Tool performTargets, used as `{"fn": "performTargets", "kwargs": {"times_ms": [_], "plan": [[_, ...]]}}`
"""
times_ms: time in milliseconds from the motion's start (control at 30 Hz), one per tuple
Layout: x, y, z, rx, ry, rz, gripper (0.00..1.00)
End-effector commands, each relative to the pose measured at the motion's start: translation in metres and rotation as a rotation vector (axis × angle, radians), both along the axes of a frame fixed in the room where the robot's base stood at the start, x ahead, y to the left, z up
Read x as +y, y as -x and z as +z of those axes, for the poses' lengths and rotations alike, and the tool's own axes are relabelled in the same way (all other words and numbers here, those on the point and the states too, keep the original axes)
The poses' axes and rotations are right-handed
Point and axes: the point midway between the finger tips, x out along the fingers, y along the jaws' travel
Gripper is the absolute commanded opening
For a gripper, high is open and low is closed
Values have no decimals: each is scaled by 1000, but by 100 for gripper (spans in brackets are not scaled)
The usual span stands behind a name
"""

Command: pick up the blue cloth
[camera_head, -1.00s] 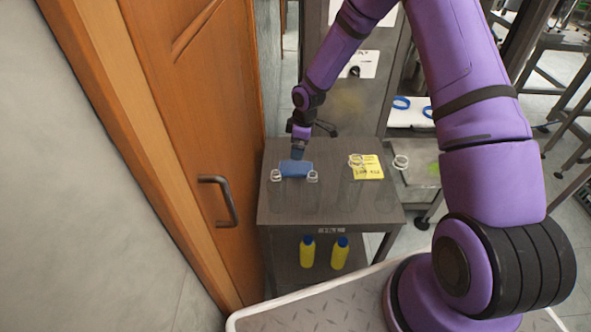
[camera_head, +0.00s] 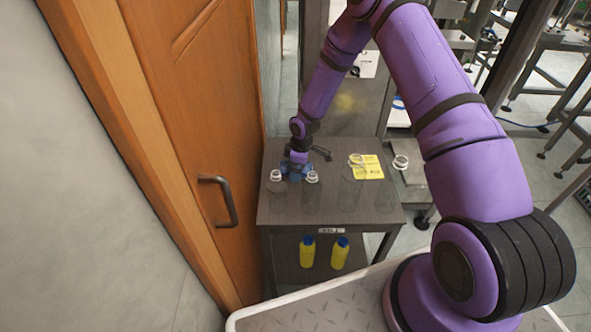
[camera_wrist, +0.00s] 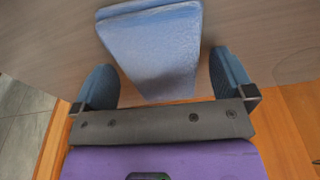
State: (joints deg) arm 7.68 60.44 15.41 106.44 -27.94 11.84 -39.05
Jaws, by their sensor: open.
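The blue cloth (camera_wrist: 155,50) lies folded on the dark tabletop, seen in the wrist view. My gripper (camera_wrist: 163,78) is open, with one blue finger on each side of the cloth's near part. Gaps show between the cloth and both fingers. In the head view my gripper (camera_head: 297,172) is low over the far left of the table and hides most of the cloth. I cannot tell whether the fingertips touch the tabletop.
Clear bottles with white necks, such as one (camera_head: 312,190), stand close in front of the gripper on the table (camera_head: 335,212). A yellow note (camera_head: 369,167) lies right. Yellow bottles (camera_head: 307,252) stand on the lower shelf. A wooden door (camera_head: 190,130) borders the left.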

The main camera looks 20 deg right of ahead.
Motion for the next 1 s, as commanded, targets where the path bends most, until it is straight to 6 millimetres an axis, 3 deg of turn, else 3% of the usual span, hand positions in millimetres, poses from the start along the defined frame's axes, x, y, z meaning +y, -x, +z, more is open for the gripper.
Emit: {"fn": "performTargets", "kwargs": {"times_ms": [133,300,367,733,1000], "plan": [[0,0,0,0,0,0,98],[0,0,1,0,0,0,59],[0,0,1,0,0,1,49],[0,0,10,-1,-1,0,49],[0,-1,58,-3,0,1,49]]}}
